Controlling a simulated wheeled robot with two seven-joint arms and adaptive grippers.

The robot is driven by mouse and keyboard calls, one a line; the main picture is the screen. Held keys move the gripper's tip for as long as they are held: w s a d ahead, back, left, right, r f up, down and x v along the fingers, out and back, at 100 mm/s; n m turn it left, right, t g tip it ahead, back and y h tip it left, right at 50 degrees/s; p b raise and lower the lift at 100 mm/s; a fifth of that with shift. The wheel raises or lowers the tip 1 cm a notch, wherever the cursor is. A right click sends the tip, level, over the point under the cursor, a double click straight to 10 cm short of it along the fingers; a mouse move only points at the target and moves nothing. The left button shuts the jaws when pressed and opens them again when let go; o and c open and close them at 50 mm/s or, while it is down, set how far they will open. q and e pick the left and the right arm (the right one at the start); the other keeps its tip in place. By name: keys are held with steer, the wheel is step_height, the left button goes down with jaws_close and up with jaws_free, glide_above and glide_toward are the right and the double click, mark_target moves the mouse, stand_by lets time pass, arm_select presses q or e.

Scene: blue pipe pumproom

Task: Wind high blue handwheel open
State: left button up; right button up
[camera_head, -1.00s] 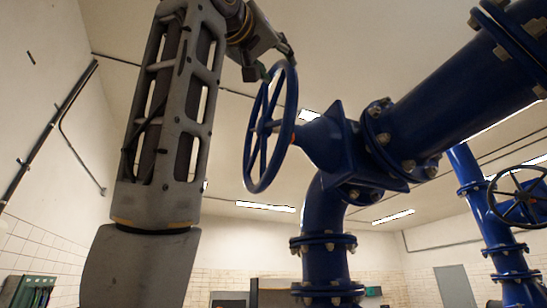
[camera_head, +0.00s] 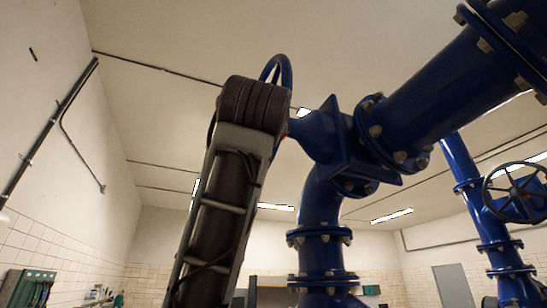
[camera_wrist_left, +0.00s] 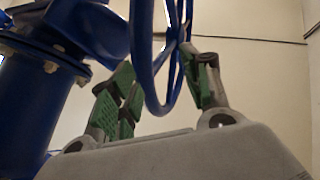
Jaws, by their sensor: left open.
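The high blue handwheel (camera_head: 282,68) stands at the end of the blue valve. In the head view my left arm covers most of it, and only the upper rim and a bit of the right side show. The left gripper is hidden behind that arm there. In the left wrist view, the open left gripper (camera_wrist_left: 158,68) has its green-padded fingers on either side of the handwheel's blue rim (camera_wrist_left: 143,55). The rim passes down between them, with a gap on the left finger's side. The right finger is close to the rim or a spoke; contact is unclear. My right gripper is not in view.
The blue valve body (camera_head: 322,133) and flanged pipe (camera_head: 455,75) stand just right of the arm. A second, dark handwheel (camera_head: 516,193) sits on another blue pipe at the far right. The space left of the arm, towards the tiled wall (camera_head: 60,235), is clear.

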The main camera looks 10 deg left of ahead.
arm_select(q)
step_height(320, 180, down, 10)
steer(key=w+d+y+b, duration=0.1)
steer(key=y+b, duration=0.1)
steer(key=y, duration=0.2)
steer(key=shift+d+y, duration=0.3)
steer(key=shift+d, duration=0.1)
steer(key=shift+w+r, duration=0.1)
steer(key=shift+r, duration=0.1)
steer(key=shift+p+x, duration=3.1)
steer(key=shift+x, duration=3.7)
steer(key=shift+r, duration=0.1)
steer(key=shift+c, duration=0.5)
jaws_close()
